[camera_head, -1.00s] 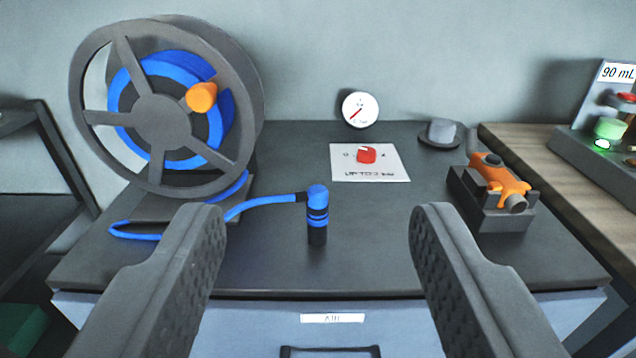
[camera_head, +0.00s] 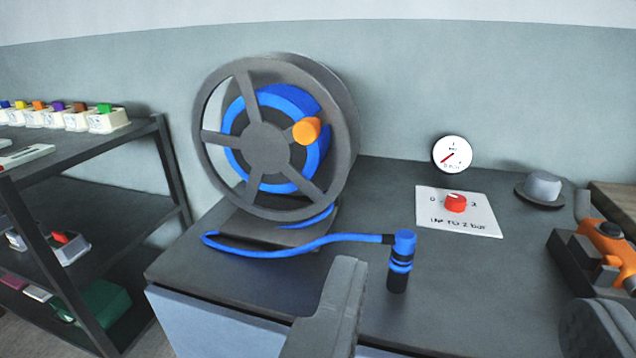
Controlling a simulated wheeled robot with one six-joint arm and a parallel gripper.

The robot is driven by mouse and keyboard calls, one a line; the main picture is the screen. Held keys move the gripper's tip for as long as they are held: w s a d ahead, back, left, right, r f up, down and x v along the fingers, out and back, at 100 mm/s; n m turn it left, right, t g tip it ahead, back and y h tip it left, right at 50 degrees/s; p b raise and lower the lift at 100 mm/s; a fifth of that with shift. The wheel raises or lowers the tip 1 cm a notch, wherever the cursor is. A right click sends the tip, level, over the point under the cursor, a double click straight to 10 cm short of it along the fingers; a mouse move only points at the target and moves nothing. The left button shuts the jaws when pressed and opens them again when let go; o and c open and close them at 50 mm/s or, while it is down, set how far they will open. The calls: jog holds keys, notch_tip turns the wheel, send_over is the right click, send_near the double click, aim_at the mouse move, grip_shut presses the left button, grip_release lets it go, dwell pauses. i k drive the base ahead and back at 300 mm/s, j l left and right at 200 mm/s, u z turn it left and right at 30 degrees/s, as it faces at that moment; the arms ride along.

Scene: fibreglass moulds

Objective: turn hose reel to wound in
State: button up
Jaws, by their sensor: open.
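The hose reel (camera_head: 264,149) stands on the left part of the dark bench top. It is a grey spoked wheel with blue hose wound inside it and an orange crank knob (camera_head: 306,131) at the right of its hub. A length of blue hose (camera_head: 290,248) runs out across the bench to an upright blue and black nozzle (camera_head: 400,262). My gripper (camera_head: 462,290) is open and empty, in front of the bench and nearer the camera than the reel. Its left finger shows below the hose; its right finger is partly cut off at the right edge. It touches nothing visible.
A round gauge (camera_head: 452,154) is behind a white card with a red knob (camera_head: 455,203). A grey domed object (camera_head: 541,189) and an orange tool (camera_head: 610,245) in a dark holder are at right. A shelf rack (camera_head: 90,150) with small boxes stands at left.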

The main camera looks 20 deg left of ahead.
aim_at(290, 126)
jog(key=k+j, duration=0.7)
jog(key=k, duration=0.05)
